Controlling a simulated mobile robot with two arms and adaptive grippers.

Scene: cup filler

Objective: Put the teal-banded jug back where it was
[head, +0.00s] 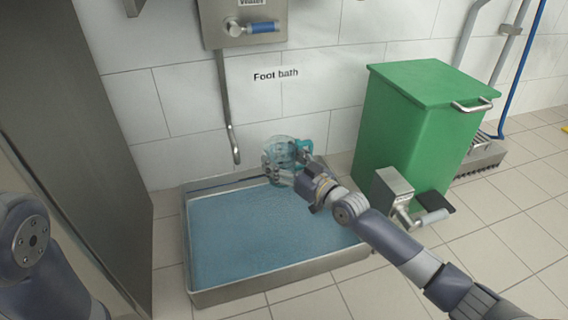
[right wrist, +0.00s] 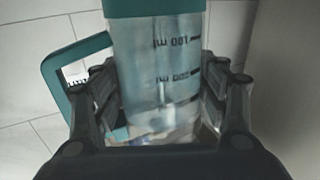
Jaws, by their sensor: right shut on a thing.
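The teal-banded jug (head: 286,149) is clear, with a teal band and a teal handle. In the head view it is above the far edge of the foot bath, in front of the white wall. My right gripper (head: 289,176) is shut on it. In the right wrist view the jug (right wrist: 158,75) stands between the two fingers, with dark scale marks on its side and the teal handle to the left. Its base is hidden by the gripper. My left arm shows at the left edge of the head view, but its gripper is out of view.
The foot bath (head: 190,262) is a metal tray of blue liquid on the tiled floor. A water dispenser (head: 243,22) with a blue-handled tap and a hanging pipe (head: 227,110) is on the wall above. A green bin (head: 410,130) stands right. A grey cabinet (head: 75,130) stands left.

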